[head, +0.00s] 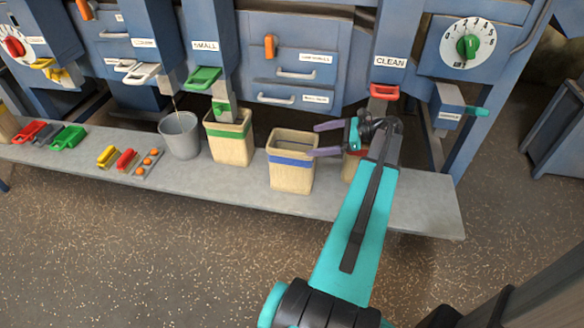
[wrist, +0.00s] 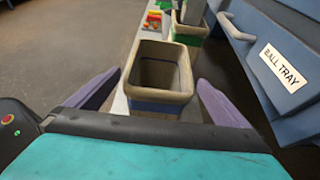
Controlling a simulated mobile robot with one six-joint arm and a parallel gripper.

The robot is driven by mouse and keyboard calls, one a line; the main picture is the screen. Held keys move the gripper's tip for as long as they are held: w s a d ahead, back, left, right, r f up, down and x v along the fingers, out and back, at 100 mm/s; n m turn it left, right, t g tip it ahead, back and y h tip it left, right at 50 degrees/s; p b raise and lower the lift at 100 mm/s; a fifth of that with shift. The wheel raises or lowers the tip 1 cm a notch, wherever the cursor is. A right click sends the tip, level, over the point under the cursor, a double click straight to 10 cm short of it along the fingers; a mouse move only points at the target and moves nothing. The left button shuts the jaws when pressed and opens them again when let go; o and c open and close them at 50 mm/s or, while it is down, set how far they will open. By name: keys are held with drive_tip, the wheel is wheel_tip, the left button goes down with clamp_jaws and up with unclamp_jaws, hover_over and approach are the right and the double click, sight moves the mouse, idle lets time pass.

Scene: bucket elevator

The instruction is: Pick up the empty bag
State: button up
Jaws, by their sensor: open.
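A tan bag with a blue band (head: 291,175) stands upright and open on the grey bench. In the wrist view the same bag (wrist: 160,98) shows a hollow inside with nothing visible in it. My gripper (head: 315,139) is open and empty, at the bag's right side near its rim in the head view. In the wrist view its two purple fingers point toward the bag, one to each side, with gaps. A tan bag with a green band (head: 230,150) stands under the SMALL chute. Another tan bag with a red band (head: 347,170) is mostly hidden behind my arm.
A grey bucket (head: 180,136) stands left of the green-banded bag. Farther left on the bench (head: 220,180) are a tray with orange balls (head: 148,160) and several coloured scoops (head: 67,138). Blue machine panels and drawers (head: 290,95) rise close behind the bags.

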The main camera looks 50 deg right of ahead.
sight(293, 144)
drive_tip(key=shift+x, duration=2.15)
drive_tip(key=x, duration=0.6)
drive_tip(key=shift+b, duration=0.35)
drive_tip(key=shift+c, duration=0.4)
drive_tip(key=c, duration=1.1)
